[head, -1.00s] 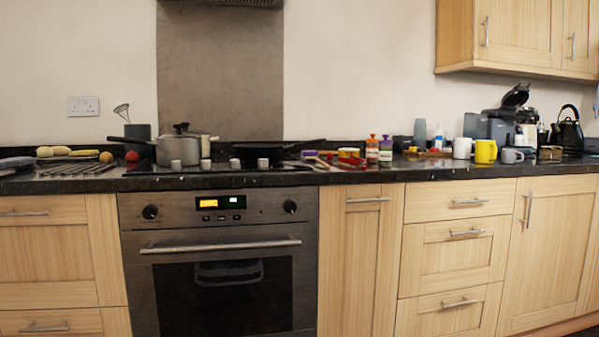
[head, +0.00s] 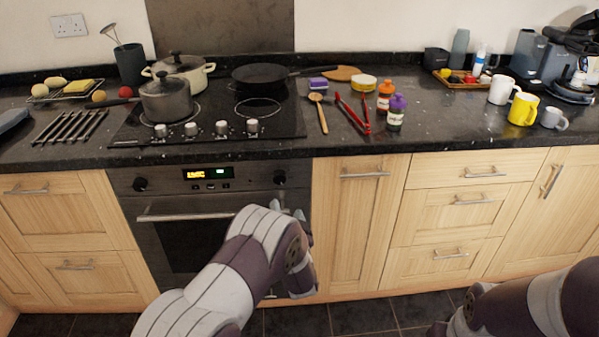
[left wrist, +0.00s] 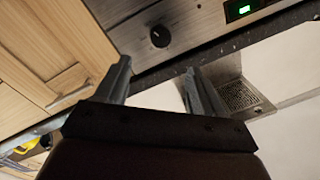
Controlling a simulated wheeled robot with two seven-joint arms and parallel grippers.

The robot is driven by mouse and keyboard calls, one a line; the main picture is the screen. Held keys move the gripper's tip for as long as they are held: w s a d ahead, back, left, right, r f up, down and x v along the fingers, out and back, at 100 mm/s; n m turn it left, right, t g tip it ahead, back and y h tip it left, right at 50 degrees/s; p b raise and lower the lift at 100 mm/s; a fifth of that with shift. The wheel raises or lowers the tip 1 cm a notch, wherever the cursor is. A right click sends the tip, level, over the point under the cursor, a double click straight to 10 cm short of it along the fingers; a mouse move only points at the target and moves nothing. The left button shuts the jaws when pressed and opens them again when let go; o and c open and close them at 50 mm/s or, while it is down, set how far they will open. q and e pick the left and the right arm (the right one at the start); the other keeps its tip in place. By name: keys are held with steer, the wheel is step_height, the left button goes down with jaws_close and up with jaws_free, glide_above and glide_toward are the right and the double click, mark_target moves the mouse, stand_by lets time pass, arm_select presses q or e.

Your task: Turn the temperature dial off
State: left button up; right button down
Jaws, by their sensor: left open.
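The oven (head: 180,240) has two round black dials on its front panel, a left dial (head: 140,184) and a right dial (head: 280,178), with a lit amber and green display (head: 208,174) between them. I cannot read which dial is for temperature. My left gripper (head: 288,210) is before the oven, just below the right dial, its fingers partly hidden by my arm. In the left wrist view my left gripper (left wrist: 158,75) is open and empty, and the right dial (left wrist: 160,36) lies beyond the gap between its fingers, apart from them. My right gripper is out of view.
The oven handle (head: 165,217) runs across below the panel, partly behind my left arm. Above is the hob with several silver knobs (head: 252,126), a grey pot (head: 166,104) and a pan (head: 262,75). Cupboards and drawers (head: 455,215) stand to the right.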

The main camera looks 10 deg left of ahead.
mark_target(280, 181)
arm_select(q)
steer(key=b+x, duration=0.1)
steer(key=x, duration=1.1)
steer(key=shift+w, duration=0.2)
steer(key=shift+a, duration=0.1)
steer(key=shift+r, duration=0.1)
steer(key=c, duration=1.1)
